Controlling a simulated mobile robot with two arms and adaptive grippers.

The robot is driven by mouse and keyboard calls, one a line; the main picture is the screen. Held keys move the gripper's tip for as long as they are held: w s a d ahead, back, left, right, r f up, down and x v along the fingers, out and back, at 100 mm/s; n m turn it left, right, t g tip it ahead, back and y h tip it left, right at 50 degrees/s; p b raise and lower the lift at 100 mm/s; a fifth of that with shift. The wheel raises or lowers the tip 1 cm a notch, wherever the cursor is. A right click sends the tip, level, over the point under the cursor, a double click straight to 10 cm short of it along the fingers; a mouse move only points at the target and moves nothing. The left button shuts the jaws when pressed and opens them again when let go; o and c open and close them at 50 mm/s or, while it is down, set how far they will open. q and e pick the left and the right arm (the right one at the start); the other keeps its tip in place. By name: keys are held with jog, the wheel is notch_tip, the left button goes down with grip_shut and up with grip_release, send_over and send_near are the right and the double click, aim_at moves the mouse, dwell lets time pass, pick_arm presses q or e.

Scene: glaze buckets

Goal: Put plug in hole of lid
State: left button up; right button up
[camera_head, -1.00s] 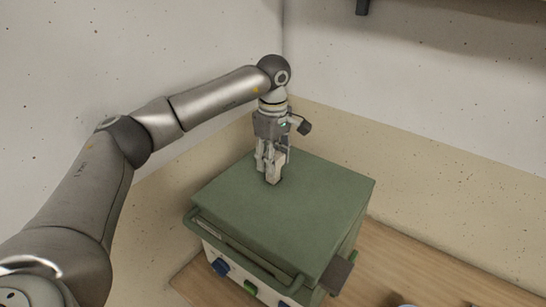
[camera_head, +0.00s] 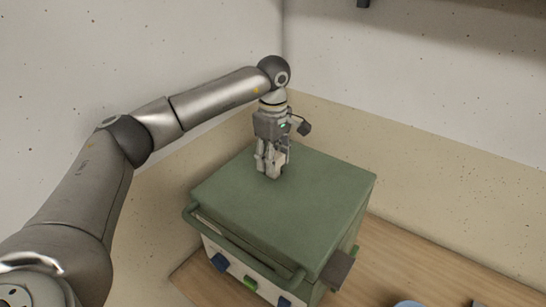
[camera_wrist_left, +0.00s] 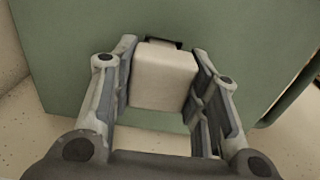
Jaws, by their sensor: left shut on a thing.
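A pale, block-shaped plug (camera_wrist_left: 165,78) sits between the fingers of my left gripper (camera_head: 273,172). The left gripper is shut on the plug and points down at the top of the green lid (camera_head: 310,205). In the left wrist view the fingers (camera_wrist_left: 163,90) flank the plug on both sides. A dark slot, the hole (camera_wrist_left: 160,42), shows at the plug's far edge in the green lid (camera_wrist_left: 230,30). Most of the hole is hidden behind the plug, so I cannot tell how deep the plug sits. My right gripper is not in view.
The lid tops a box with a front handle (camera_head: 240,246), blue and green buttons (camera_head: 250,283) and a dark side tab (camera_head: 337,270). It stands on a wooden surface (camera_head: 400,262) in a wall corner. A blue round thing (camera_head: 408,303) shows at the bottom edge.

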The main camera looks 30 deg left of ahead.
pick_arm(q)
jog(key=shift+f, duration=0.5)
jog(key=shift+f+b, duration=0.45)
jog(key=shift+b, duration=0.05)
jog(key=shift+f, duration=0.1)
dwell(0.3)
jog(key=shift+f, duration=0.25)
jog(key=o, duration=1.4)
jog(key=shift+r, duration=0.15)
jog(key=shift+r+p, duration=2.4)
jog(key=shift+r, duration=1.55)
